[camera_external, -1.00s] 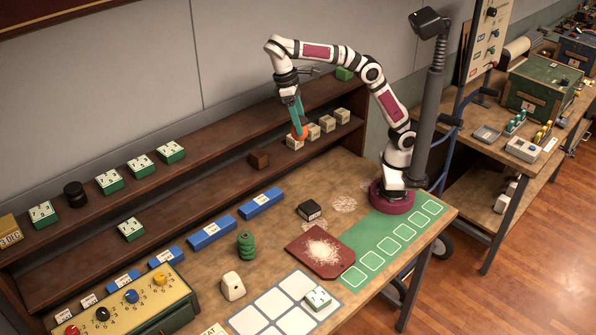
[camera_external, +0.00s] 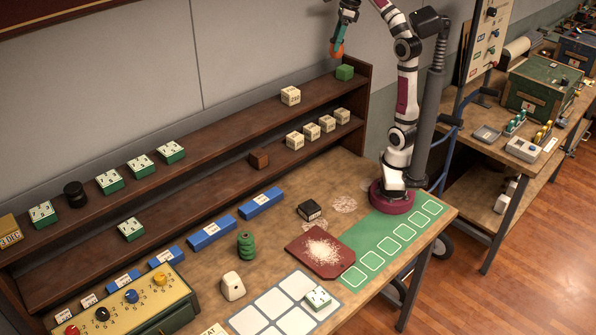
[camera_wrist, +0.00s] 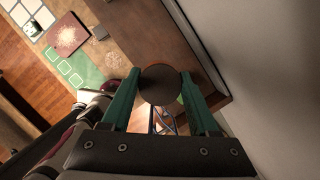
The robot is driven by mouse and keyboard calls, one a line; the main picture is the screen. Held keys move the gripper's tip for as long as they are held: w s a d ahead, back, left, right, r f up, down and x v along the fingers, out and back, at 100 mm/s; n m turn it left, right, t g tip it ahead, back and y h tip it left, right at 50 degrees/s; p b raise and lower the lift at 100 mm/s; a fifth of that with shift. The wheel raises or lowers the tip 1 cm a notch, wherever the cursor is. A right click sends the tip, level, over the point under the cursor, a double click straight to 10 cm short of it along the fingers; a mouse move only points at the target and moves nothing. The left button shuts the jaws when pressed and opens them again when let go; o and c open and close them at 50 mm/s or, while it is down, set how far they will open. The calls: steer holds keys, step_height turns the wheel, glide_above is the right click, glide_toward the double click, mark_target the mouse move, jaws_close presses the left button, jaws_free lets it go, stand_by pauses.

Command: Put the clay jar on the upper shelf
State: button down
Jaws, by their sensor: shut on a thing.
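My gripper (camera_external: 340,36) is high above the right end of the upper shelf (camera_external: 235,132), near the top of the outside view. It is shut on the clay jar (camera_external: 337,49), a small orange-brown round thing that hangs clear of the shelf. In the wrist view the jar (camera_wrist: 160,85) shows as a dark round shape between the two green fingers of my gripper (camera_wrist: 160,98). The jar's full form is not clear.
On the upper shelf a pale cube (camera_external: 290,96) and a green cube (camera_external: 345,72) stand with bare board between them. Green-and-white blocks (camera_external: 110,181) stand farther left.

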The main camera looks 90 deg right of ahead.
steer(key=shift+f+m, duration=0.1)
steer(key=shift+m, duration=0.2)
steer(key=shift+w+a+f, duration=1.1)
steer(key=shift+w+f, duration=0.35)
steer(key=shift+f, duration=0.3)
steer(key=shift+w+a+f, duration=1.1)
steer(key=shift+w+f, duration=0.4)
steer(key=shift+f, duration=0.3)
steer(key=shift+w+a+f, duration=1.1)
steer(key=shift+w+f, duration=0.35)
steer(key=shift+f, duration=0.3)
steer(key=shift+f, duration=0.1)
steer(key=shift+c, duration=0.7)
jaws_free()
